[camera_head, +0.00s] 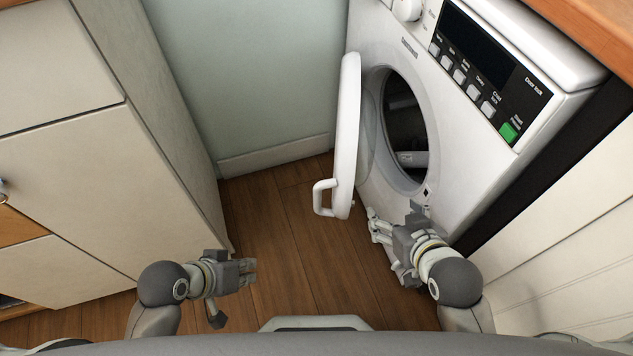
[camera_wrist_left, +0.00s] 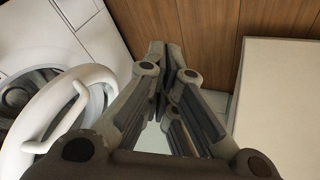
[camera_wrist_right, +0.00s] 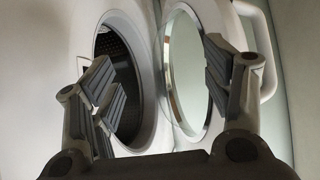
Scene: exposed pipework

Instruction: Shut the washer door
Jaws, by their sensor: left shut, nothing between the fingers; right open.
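The white washer (camera_head: 465,165) stands at the right in the head view. Its round door (camera_head: 347,135) is hinged open and stands out from the front, with a handle (camera_head: 323,197) at its outer edge. The dark drum opening (camera_head: 405,130) is exposed. In the right wrist view the door (camera_wrist_right: 190,75) and opening (camera_wrist_right: 120,70) lie ahead of the fingers. My right gripper (camera_head: 388,225) is open and empty, low in front of the washer, near the door's lower edge. My left gripper (camera_head: 250,270) is shut and empty, left of the door and apart from it.
White cabinets (camera_head: 80,170) stand at the left and a wooden counter (camera_head: 595,30) at the upper right. The wooden floor (camera_head: 285,240) between the cabinets and washer is clear. A pale wall (camera_head: 250,75) is behind.

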